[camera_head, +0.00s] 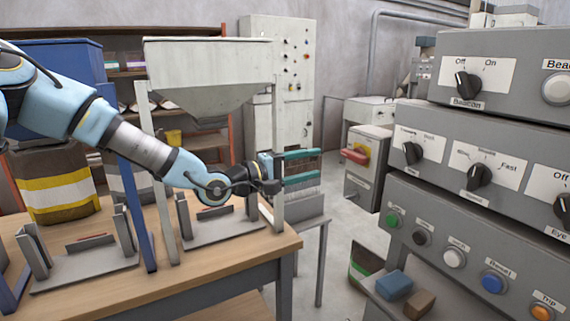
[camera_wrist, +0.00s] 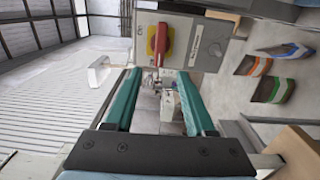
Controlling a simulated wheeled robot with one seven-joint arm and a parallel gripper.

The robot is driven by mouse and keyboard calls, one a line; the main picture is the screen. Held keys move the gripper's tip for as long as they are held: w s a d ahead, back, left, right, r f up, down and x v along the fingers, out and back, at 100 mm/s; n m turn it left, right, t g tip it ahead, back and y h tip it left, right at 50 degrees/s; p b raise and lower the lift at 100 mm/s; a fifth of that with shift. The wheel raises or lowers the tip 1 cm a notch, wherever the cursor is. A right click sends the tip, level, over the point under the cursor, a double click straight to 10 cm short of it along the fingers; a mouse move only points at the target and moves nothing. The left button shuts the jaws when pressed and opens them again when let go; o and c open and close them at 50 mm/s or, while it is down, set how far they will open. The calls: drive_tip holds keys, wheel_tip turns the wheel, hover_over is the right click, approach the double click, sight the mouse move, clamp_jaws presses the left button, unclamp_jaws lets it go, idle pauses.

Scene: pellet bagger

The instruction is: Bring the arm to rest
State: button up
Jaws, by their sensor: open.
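My arm reaches in from the left in the head view, over the wooden table (camera_head: 150,283). My gripper (camera_head: 318,166) is open, with its two teal fingers pointing right and a gap between them. It holds nothing. It is beside the post of the grey hopper (camera_head: 209,80) and apart from the grey switch box (camera_head: 368,150) with a red handle. In the wrist view my gripper (camera_wrist: 163,77) shows its two teal fingers spread, and the red handle (camera_wrist: 161,45) on its yellow plate appears beyond the fingertips.
The control panel (camera_head: 480,133) with knobs and buttons fills the right side. A blue block (camera_head: 394,285) and a brown block (camera_head: 419,304) lie on a ledge below it. A striped bag (camera_head: 55,182) stands at left. Open floor (camera_head: 338,225) shows between table and panel.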

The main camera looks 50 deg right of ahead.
drive_tip(key=w+a+f+t+y, duration=0.6)
drive_tip(key=w+a+f, duration=0.6)
drive_tip(key=w+a+f+t+y, duration=0.1)
drive_tip(key=w+a+y, duration=0.25)
drive_tip(key=a, duration=0.45)
drive_tip(key=w+a+f+t+y, duration=0.15)
drive_tip(key=w+a, duration=0.25)
drive_tip(key=a, duration=0.4)
drive_tip(key=a+r+y, duration=0.2)
drive_tip(key=a+y, duration=0.3)
drive_tip(key=a, duration=1.3)
drive_tip(key=s+a+r+n, duration=0.1)
drive_tip(key=s+a, duration=0.2)
drive_tip(key=a, duration=0.2)
drive_tip(key=s+a+r+n+g+y, duration=0.1)
drive_tip(key=s+a+r, duration=0.1)
drive_tip(key=a, duration=0.4)
drive_tip(key=shift+s+a, duration=0.3)
drive_tip(key=shift+s, duration=0.55)
drive_tip(key=shift+a, duration=0.1)
